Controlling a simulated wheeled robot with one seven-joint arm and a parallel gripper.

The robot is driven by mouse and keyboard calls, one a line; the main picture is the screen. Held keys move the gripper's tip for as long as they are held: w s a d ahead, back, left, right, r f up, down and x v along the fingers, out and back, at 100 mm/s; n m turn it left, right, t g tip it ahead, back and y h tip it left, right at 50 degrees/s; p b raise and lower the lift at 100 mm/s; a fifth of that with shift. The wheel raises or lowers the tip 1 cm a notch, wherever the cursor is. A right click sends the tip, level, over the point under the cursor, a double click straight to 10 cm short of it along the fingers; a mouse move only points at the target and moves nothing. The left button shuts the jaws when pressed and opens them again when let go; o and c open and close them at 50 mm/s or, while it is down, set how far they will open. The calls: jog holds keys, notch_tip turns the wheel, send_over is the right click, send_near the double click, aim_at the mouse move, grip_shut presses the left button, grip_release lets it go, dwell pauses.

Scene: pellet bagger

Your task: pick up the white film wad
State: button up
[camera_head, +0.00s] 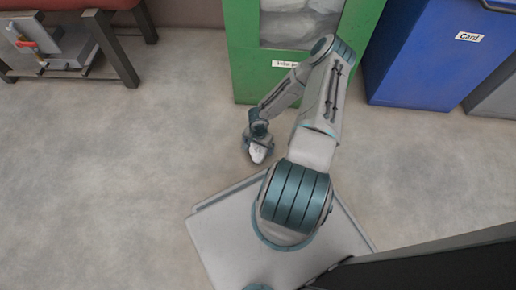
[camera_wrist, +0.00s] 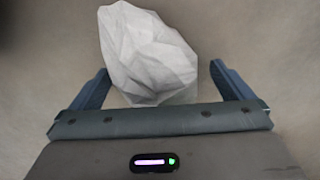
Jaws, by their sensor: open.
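The white film wad (camera_wrist: 148,52) is a pale, crumpled, faceted lump in the wrist view. It lies between and ahead of the two blue fingers of my gripper (camera_wrist: 160,82), with its near end between the fingertips. The fingers are spread apart; a gap shows on the right, and the left side of the wad comes close to the left finger. In the head view the wad (camera_head: 257,154) shows as a small white patch beside my gripper (camera_head: 256,146), low over the floor. I cannot tell whether it touches a finger.
A green bin (camera_head: 240,60) with a window showing white film stands just behind my arm. A blue bin (camera_head: 420,60) labelled Card stands to its right. A red-topped bench (camera_head: 125,60) is at the upper left. The grey floor (camera_head: 120,180) to the left is clear.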

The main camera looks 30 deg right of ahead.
jog(key=c, duration=1)
jog(key=shift+r, duration=0.1)
jog(key=shift+r+p, duration=0.3)
jog(key=shift+r, duration=0.15)
notch_tip(320, 180, up, 4)
jog(key=shift+f+p, duration=0.15)
jog(key=shift+p, duration=0.95)
jog(key=w+d+r+p, duration=0.2)
jog(key=d+r+p, duration=0.2)
jog(key=d, duration=0.7)
notch_tip(320, 180, up, 2)
jog(key=shift+d+r, duration=0.15)
jog(key=shift+d, duration=0.15)
